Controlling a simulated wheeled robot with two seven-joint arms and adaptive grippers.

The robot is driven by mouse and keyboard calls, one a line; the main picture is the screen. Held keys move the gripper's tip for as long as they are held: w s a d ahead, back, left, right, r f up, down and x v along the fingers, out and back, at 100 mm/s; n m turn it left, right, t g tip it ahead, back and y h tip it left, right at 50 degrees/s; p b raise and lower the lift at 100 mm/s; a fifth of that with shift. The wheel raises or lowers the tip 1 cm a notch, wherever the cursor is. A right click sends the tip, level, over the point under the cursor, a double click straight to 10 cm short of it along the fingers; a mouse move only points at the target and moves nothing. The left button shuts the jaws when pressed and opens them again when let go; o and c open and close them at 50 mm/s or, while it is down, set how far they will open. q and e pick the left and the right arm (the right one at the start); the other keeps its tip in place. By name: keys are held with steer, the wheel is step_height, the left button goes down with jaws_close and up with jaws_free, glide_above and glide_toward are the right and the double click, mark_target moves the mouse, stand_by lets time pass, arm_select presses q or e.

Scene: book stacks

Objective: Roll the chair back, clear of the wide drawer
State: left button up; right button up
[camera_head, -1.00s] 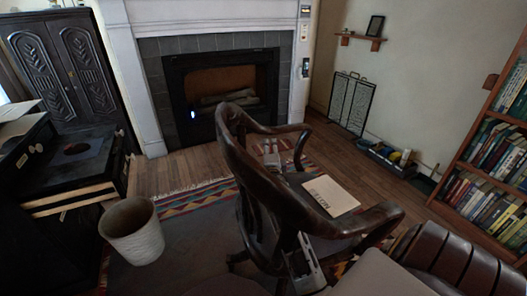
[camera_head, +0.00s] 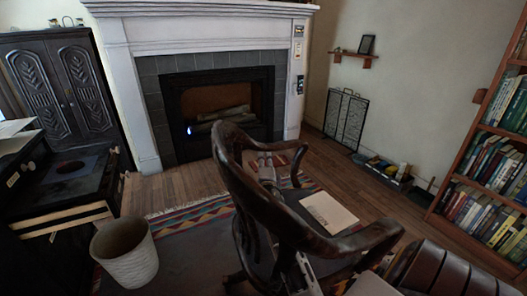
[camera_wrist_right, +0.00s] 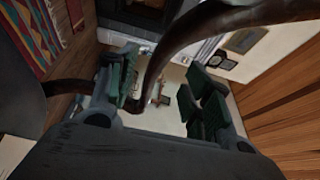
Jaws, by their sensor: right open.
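The dark wooden armchair (camera_head: 262,205) stands in the middle of the head view, with a pale booklet (camera_head: 328,212) on its seat. A dark desk (camera_head: 70,178) with pale-edged drawer parts (camera_head: 65,222) is at the left; which is the wide drawer is unclear. My left gripper is out of view.
A pale wastebasket (camera_head: 126,254) stands between desk and chair. A striped rug (camera_head: 190,218) lies by the chair. Bare wooden floor shows before the fireplace.

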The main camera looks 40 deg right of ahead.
mark_target(263, 148)
steer(key=shift+x, duration=6.2)
steer(key=shift+c, duration=0.4)
jaws_close()
